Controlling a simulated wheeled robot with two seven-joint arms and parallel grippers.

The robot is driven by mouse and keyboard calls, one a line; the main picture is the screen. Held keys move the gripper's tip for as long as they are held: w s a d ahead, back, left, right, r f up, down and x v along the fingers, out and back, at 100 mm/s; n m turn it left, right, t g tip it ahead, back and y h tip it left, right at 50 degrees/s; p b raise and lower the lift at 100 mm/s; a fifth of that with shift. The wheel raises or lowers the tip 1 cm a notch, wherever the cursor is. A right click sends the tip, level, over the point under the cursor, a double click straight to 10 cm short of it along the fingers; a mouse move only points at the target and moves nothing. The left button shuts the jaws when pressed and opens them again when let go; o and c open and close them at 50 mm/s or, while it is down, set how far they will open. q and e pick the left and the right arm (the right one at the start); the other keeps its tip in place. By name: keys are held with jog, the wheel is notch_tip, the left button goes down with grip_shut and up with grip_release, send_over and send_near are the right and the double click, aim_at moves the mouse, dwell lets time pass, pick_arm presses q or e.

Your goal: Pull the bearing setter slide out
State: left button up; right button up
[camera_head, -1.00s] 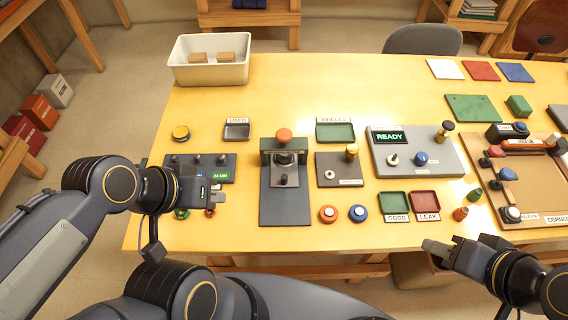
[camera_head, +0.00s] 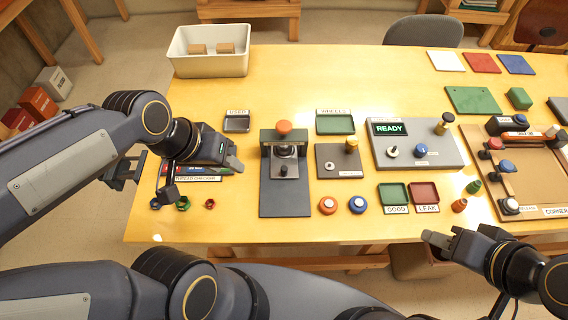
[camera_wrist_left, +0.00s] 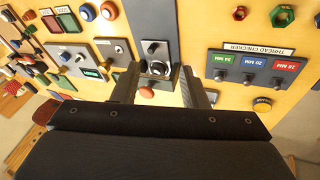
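The bearing setter appears to be the dark device with an orange knob (camera_head: 284,128) on a long dark base plate (camera_head: 285,203). Its grey slide (camera_head: 285,169) carries a small dark knob and sits under the upright frame. The slide also shows in the left wrist view (camera_wrist_left: 155,68). My left gripper (camera_head: 238,163) is just left of the device, above the table and apart from it. In the left wrist view its two fingers (camera_wrist_left: 158,72) are spread and empty. My right gripper (camera_head: 440,238) hovers at the table's front edge; its finger gap is unclear.
The thread checker (camera_head: 200,178) lies partly hidden under my left gripper. A block with a brass knob (camera_head: 338,163) stands close to the setter's right. Table in front of the base plate is clear.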

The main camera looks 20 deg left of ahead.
pick_arm(q)
jog(key=w+d+f+m+g+y, duration=0.25)
jog(key=w+f, duration=0.25)
jog(key=w, duration=0.4)
jog(key=g, duration=0.1)
send_over(284, 168)
jog(key=shift+y, duration=0.35)
notch_tip(284, 168, down, 6)
jog(key=shift+s+a+f, duration=0.15)
jog(key=shift+d+f+m+p, duration=0.2)
jog(key=shift+f+m+p, duration=0.1)
jog(key=shift+f, duration=0.35)
notch_tip(284, 168, down, 7)
jog(key=shift+f+p, duration=0.1)
jog(key=shift+p, duration=0.35)
grip_shut()
